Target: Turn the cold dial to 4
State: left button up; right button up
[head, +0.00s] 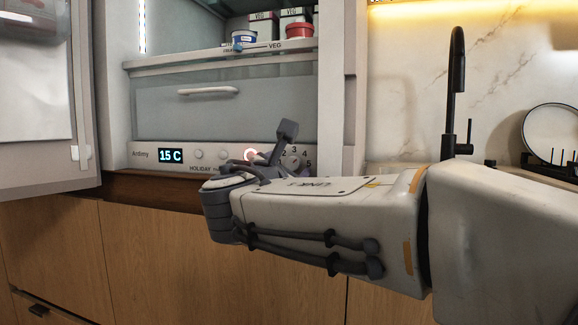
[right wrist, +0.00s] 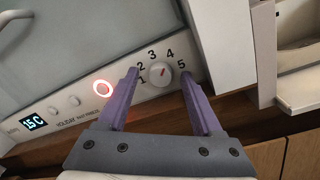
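The cold dial (right wrist: 160,74) is a small round light knob on the fridge's control panel, with the numbers 1 to 5 printed around it. A small mark shows on its face, but I cannot tell for sure which number it points to. The dial also shows in the head view (head: 293,162), just beyond my right gripper. My right gripper (right wrist: 159,76) is open, its two purple fingers on either side of the dial in the right wrist view. I cannot tell whether they touch it. My left gripper is not in view.
The panel (head: 140,154) has a display (head: 171,155) reading 15 C, several round buttons and a red-lit ring (right wrist: 102,88). The open fridge door (head: 40,110) stands at the left. A clear drawer (head: 160,108) is above the panel. A black tap (head: 456,90) stands at the right.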

jog(key=p+v, duration=0.2)
jog(key=v, duration=0.8)
jog(key=shift+s, duration=0.3)
